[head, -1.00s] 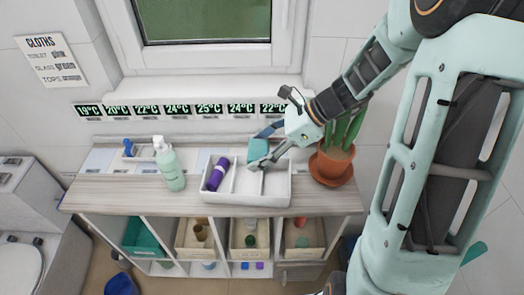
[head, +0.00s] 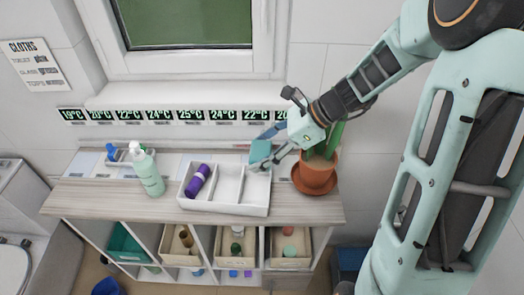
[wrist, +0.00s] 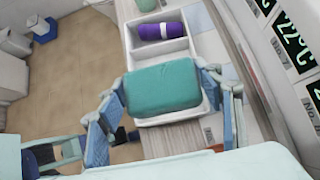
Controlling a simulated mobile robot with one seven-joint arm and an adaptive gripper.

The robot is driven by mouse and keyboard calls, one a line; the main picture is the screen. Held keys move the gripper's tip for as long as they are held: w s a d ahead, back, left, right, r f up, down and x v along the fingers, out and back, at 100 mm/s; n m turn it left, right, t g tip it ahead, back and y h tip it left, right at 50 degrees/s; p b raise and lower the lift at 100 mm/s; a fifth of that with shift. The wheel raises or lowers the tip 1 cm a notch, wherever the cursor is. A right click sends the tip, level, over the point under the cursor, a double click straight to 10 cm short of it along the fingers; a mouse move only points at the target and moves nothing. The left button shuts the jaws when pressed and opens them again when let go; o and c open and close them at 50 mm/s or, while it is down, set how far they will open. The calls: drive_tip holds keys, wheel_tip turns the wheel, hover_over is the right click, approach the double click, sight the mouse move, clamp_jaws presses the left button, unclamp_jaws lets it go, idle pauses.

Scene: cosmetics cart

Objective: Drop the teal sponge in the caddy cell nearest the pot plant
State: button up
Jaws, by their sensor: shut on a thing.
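The teal sponge (head: 260,150) is held between the fingers of my gripper (head: 263,162), above the right end of the white caddy (head: 222,207). In the wrist view the sponge (wrist: 163,87) sits between both fingers (wrist: 164,92) and covers most of the caddy's near end cell. The caddy has several cells in a row. A purple bottle (head: 197,181) lies in the left cell; it also shows in the wrist view (wrist: 160,31). The pot plant (head: 315,176) stands just right of the caddy, partly behind my gripper.
A pump bottle (head: 147,173) stands left of the caddy on the wooden cart top (head: 100,198). A blue item (head: 111,152) sits in a small tray at the back left. Number displays line the wall behind. Bins with items fill the shelf below.

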wheel_tip(320, 180, down, 6)
drive_tip(key=b, duration=0.5)
drive_tip(key=shift+r, duration=0.1)
drive_tip(key=o, duration=1)
drive_tip(key=v, duration=1.2)
drive_tip(key=shift+s+a, duration=0.1)
